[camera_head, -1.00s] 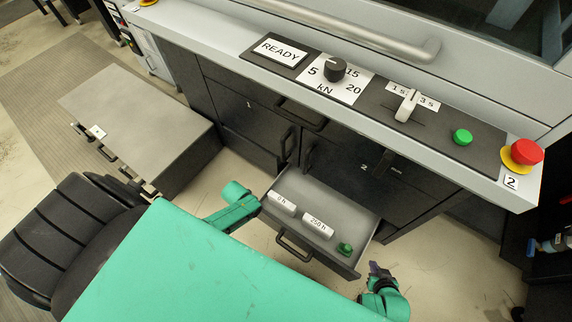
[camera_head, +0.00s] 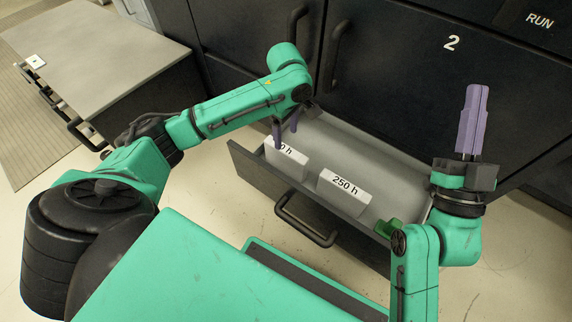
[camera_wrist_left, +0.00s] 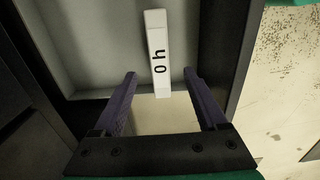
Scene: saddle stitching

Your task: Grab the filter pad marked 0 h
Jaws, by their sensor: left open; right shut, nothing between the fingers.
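The white filter pad marked 0 h (camera_head: 286,162) stands in the open drawer (camera_head: 258,181) at its left end, in the head view. In the left wrist view the 0 h pad (camera_wrist_left: 157,50) lies ahead of and between the spread fingers. My left gripper (camera_head: 286,132) is open above the pad, its purple fingers partly covering the label. I cannot tell whether the fingers touch it. The white pad marked 250 h (camera_head: 343,188) sits to its right in the same drawer. My right gripper (camera_head: 473,120) is shut and empty, pointing up to the right of the drawer.
A green object (camera_head: 388,228) lies at the drawer's right end. The drawer handle (camera_head: 305,219) sticks out in front. Dark cabinet doors (camera_head: 400,80) rise behind. A grey-topped cabinet (camera_head: 85,45) with handles stands at the left.

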